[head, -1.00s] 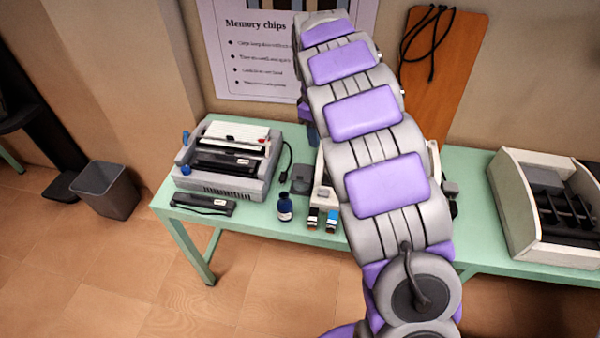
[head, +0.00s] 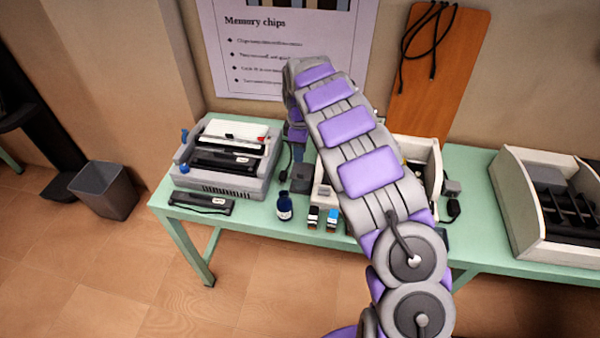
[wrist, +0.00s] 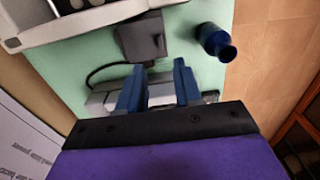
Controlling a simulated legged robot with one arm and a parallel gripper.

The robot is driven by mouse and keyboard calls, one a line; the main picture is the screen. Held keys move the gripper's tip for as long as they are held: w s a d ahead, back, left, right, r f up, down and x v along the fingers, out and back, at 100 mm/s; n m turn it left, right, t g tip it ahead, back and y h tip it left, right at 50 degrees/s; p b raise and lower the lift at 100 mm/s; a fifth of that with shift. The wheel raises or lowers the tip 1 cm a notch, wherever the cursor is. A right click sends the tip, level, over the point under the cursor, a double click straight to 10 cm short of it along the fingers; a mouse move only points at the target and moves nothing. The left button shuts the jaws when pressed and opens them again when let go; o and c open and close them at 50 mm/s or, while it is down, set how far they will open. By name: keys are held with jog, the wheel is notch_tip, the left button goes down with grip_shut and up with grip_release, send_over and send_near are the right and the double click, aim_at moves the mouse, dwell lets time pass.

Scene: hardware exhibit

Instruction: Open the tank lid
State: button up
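No part is clearly recognisable as the tank lid. A grey machine (head: 225,182) with blue knobs and a white top sheet stands on the left of the green table. A small dark blue bottle (head: 284,207) stands to its right; it also shows in the wrist view (wrist: 215,42). My gripper (wrist: 159,68) has its two blue fingers spread apart, with nothing visibly held. It points down above the table near a dark grey box (wrist: 143,38) with a cable. A grey object lies beyond the fingers, partly hidden by them. In the head view my arm hides much of the gripper.
A white box (head: 424,160) stands partly behind my arm, with small cartridges (head: 322,217) in front. A black bar-shaped unit (head: 203,202) lies at the table's front left. A white tray (head: 510,215) with dark slots stands at right. A poster (head: 285,60) hangs behind.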

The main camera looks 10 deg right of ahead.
aim_at(300, 170)
notch_tip(300, 170, down, 9)
jog(key=shift+f+b, duration=0.2)
jog(key=shift+b, duration=0.7)
grip_shut()
dwell(0.9)
